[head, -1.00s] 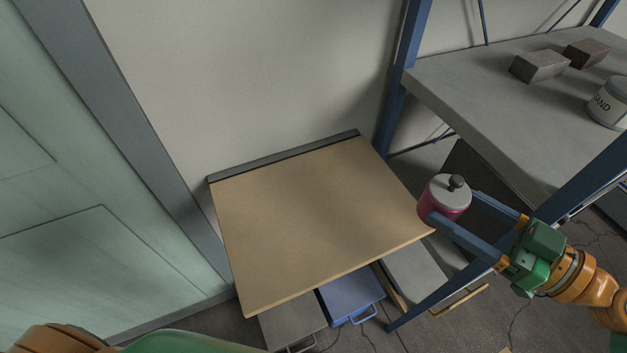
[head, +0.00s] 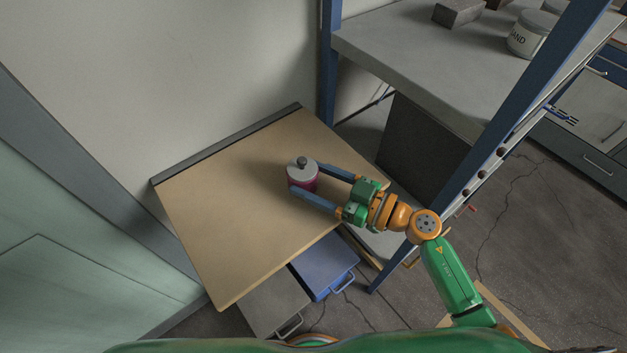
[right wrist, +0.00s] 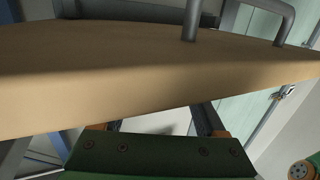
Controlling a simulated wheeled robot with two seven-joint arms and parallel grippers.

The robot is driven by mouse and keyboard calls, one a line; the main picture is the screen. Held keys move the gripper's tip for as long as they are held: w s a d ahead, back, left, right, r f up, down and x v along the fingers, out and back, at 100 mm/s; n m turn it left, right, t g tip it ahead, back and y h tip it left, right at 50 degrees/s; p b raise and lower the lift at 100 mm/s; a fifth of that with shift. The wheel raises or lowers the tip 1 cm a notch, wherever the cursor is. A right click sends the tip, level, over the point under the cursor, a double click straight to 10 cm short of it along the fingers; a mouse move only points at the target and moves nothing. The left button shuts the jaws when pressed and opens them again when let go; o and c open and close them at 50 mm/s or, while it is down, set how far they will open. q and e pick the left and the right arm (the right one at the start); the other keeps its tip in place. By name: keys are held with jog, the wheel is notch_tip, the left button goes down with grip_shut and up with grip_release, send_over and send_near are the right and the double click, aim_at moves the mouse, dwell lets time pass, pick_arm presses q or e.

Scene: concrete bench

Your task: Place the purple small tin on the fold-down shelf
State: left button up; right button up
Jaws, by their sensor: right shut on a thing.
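The purple small tin (head: 303,173) has a grey lid with a dark knob and stands upright in the head view. My right gripper (head: 307,180) is shut on it, one finger on each side. The tin is over the right half of the fold-down shelf (head: 235,215), a tan board against the wall; I cannot tell whether it touches the board. My left gripper is out of view.
A blue post (head: 480,165) and a grey bench (head: 420,70) with a SAND tub (head: 531,34) and blocks stand to the right. A blue drawer (head: 325,265) and a grey one are below the board. The board's left part is bare.

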jog(key=o, duration=1.5)
jog(key=b+v, duration=0.2)
jog(key=v, duration=1)
jog(key=shift+r, duration=0.15)
